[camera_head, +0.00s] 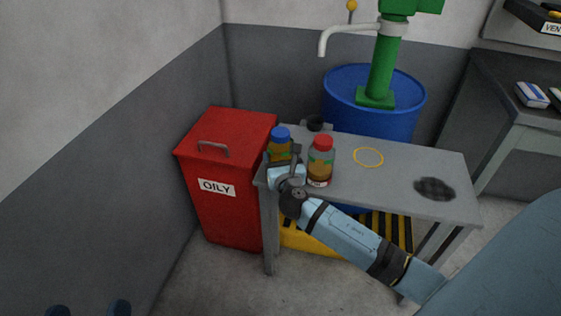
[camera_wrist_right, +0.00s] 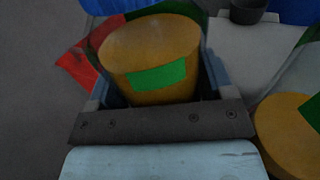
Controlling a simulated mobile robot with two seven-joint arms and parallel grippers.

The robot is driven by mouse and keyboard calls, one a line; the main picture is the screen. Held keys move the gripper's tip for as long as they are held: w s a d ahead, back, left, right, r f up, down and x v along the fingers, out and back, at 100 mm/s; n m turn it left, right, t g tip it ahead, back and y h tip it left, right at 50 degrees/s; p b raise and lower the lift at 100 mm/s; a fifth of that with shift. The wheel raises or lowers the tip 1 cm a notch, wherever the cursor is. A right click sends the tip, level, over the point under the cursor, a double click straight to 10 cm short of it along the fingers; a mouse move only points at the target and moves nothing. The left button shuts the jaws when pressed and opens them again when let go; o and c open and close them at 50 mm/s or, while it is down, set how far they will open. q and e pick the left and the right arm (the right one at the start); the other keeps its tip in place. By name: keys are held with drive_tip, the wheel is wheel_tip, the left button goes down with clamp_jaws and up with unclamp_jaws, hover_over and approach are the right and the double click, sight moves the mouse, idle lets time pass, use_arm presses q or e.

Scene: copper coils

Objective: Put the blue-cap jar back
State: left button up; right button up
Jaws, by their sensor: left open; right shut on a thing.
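The blue-cap jar (camera_head: 279,147) has an amber body with a green label and is at the left end of the grey table (camera_head: 400,200). My right gripper (camera_head: 284,160) is shut around its body, which also fills the middle of the right wrist view (camera_wrist_right: 150,60). The gripper hides the jar's lower part, so I cannot tell if it touches the table. A yellow ring (camera_head: 368,149) is marked on the bare tabletop, to the right. My left gripper (camera_head: 88,308) shows only its two fingertips at the bottom left, apart and empty.
A red-cap jar (camera_head: 320,163) stands close to the right of the held jar. A dark-capped container (camera_head: 315,124) is behind. The red OILY bin (camera_head: 225,180) is left of the table. A blue drum (camera_head: 365,118) with green pump (camera_head: 383,70) stands behind. A dark patch (camera_head: 435,188) lies right.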

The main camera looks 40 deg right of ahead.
drive_tip(key=o, duration=1.1)
drive_tip(key=shift+r, duration=0.15)
use_arm(q)
drive_tip(key=r+p, duration=0.1)
drive_tip(key=r+t, duration=0.1)
drive_tip(key=r+p, duration=0.1)
drive_tip(key=shift+s+a+r+p, duration=0.15)
drive_tip(key=shift+a+r+p, duration=0.1)
drive_tip(key=shift+p, duration=0.1)
use_arm(e)
drive_tip(key=v, duration=1.2)
use_arm(q)
drive_tip(key=shift+s, duration=0.1)
